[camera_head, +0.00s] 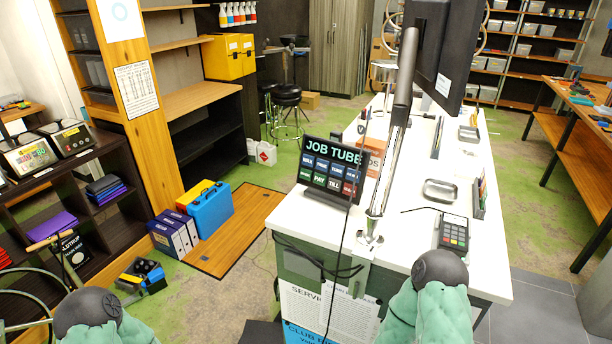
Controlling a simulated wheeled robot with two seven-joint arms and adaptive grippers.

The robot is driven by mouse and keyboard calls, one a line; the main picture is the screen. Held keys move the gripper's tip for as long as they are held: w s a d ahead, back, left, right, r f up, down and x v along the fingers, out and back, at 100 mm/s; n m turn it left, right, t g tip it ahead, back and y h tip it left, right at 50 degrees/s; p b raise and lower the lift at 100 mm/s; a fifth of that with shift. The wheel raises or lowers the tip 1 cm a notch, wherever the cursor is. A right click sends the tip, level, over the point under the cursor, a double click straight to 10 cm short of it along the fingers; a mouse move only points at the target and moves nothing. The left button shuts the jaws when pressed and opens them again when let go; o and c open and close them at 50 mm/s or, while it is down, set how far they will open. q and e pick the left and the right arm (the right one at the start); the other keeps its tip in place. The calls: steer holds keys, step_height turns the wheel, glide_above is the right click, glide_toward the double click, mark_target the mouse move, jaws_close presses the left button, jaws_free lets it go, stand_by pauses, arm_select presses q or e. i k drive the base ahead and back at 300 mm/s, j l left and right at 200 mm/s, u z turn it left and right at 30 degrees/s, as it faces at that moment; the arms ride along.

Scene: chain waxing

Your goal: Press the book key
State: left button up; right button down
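The dark key panel headed JOB TUBE (333,147) stands tilted on the near left end of the white counter (415,255). It has two rows of small keys, blue in the top row, with green and red ones below. PAY and TILL can be made out in the lower row. The other labels are too small to read surely, so I cannot tell which is the book key. Nothing touches the panel. Parts of my two arms show at the bottom left and bottom right, in green covers with dark round caps. Neither gripper's fingers are in view.
A card terminal (453,234) and a metal tray (440,190) lie right of the panel. A metal stand post (377,205) rises just right of it, and a monitor (437,50) hangs above the counter. A dark cable runs down the counter front.

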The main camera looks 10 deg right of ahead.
mark_target(306, 174)
steer(key=i+j+z, duration=0.1)
steer(key=z, duration=0.25)
steer(key=i+j+z, duration=0.15)
steer(key=z, duration=0.2)
steer(key=i+j+z, duration=0.15)
steer(key=z, duration=0.2)
steer(key=i, duration=0.05)
